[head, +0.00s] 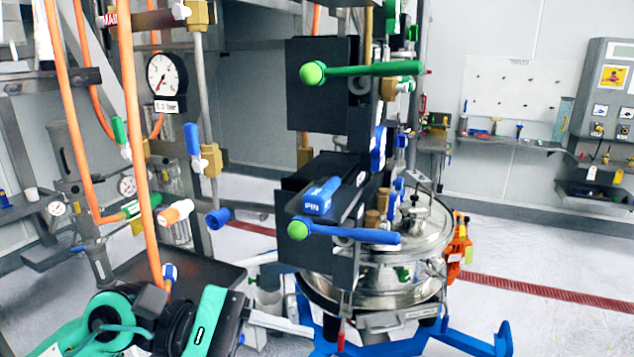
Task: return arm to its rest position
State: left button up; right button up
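My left arm (118,322), teal and black, comes in at the lower left. Its wrist end (205,322) has a teal plate and lies left of the powder sifter. The gripper fingers cannot be made out clearly against the grey metal parts there, so I cannot tell whether it is open or shut. My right arm and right gripper are not in view. The sifter (405,262) is a round steel vessel with a lid, standing on a blue frame (500,340).
Black panels (325,85) with a green-handled lever (370,69) and a blue-handled lever (350,234) stand before the sifter. Orange hoses (130,100), a pressure gauge (166,75) and valves crowd the left, close above my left arm. Open floor (560,260) lies at right.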

pick_arm(q)
jog(key=w+a+r+n+t+h, duration=0.15)
jog(key=w+a+n+t, duration=0.3)
jog(key=n+t, duration=0.85)
jog(key=w+a+r+n+t, duration=0.25)
jog(key=w+n+t, duration=0.4)
jog(key=n, duration=1.15)
jog(key=a+f+n+y, duration=0.5)
jog(key=f+n+y, duration=0.4)
jog(key=f+n, duration=0.25)
jog(key=a+f+n+y, duration=0.6)
jog(key=f+n+y, duration=0.35)
jog(key=f, duration=0.25)
jog(key=s+a+f+n+g+h, duration=0.1)
jog(key=s+f+n+g, duration=0.8)
jog(key=s+f+g, duration=0.85)
jog(key=s+f+t, duration=0.1)
jog(key=s+f, duration=0.1)
jog(key=f, duration=1.5)
jog(key=s+f+t, duration=0.2)
jog(key=f, duration=1.5)
jog(key=s+a+f+g, duration=0.1)
jog(key=s+a+f, duration=0.2)
jog(key=s+f, duration=1.5)
jog(key=shift+s+a+f+m, duration=0.2)
jog(key=shift+s+f+m, duration=0.15)
jog(key=shift+s, duration=0.15)
